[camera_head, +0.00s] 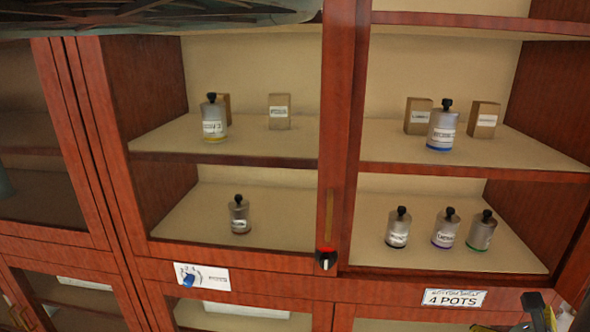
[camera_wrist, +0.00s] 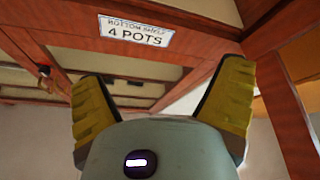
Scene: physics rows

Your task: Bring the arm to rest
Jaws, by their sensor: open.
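My gripper (camera_wrist: 160,103) is open and empty in the wrist view, its two yellow fingers spread apart. A wooden cabinet rail with a "4 POTS" label (camera_wrist: 137,31) lies beyond the fingers. In the head view only part of my gripper (camera_head: 540,312) shows, at the bottom right corner, below and to the right of the same label. It touches nothing that I can make out.
An open-fronted cabinet (camera_head: 341,140) fills the head view. Its shelves bear several labelled pots, including a blue-based pot (camera_head: 442,128) and a yellow-based pot (camera_head: 214,120), and small brown boxes (camera_head: 279,111). A dial label (camera_head: 201,276) is on the lower rail.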

